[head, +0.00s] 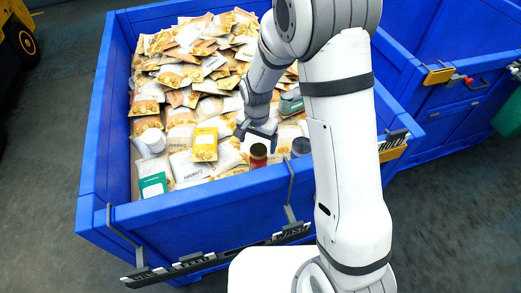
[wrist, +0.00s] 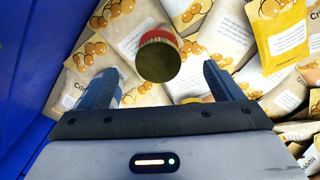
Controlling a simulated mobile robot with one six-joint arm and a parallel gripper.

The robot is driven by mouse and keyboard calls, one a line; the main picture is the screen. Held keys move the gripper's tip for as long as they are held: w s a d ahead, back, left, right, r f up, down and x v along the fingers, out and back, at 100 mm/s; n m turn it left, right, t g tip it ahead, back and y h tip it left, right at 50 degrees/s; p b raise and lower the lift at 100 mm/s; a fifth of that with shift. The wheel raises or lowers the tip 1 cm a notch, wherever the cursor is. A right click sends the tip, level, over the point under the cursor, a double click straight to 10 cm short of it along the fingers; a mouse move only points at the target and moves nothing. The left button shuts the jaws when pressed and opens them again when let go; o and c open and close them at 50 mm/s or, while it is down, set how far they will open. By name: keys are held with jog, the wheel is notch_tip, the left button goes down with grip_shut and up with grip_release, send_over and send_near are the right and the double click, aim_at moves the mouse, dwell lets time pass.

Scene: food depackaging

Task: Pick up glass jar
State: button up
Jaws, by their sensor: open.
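A small round container with a red side and a dark olive end, which looks like the jar (head: 258,155), lies among packets near the front wall of the blue bin. In the wrist view the jar (wrist: 160,62) shows its round end, with a gold rim and red band behind; I cannot tell if it is glass. My gripper (wrist: 159,72) is open, one finger on each side of the jar in that view, with gaps on both sides. In the head view my gripper (head: 257,128) is just behind the jar. How far above it the fingers are is unclear.
The blue bin (head: 95,150) is full of food packets (head: 190,65). The bin wall (wrist: 20,70) is close on the left in the wrist view.

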aim_at(258, 149)
jog(key=shift+w+d+f+p, duration=0.1)
jog(key=shift+f+p, duration=0.2)
jog(key=shift+f, duration=1.65)
jog(key=shift+d+f+p, duration=0.1)
jog(key=shift+f+p, duration=0.15)
jog(key=shift+f, duration=1.65)
jog(key=shift+c, duration=0.5)
jog(key=c, duration=1.1)
jog(key=shift+c, duration=0.3)
jog(key=shift+r, duration=0.15)
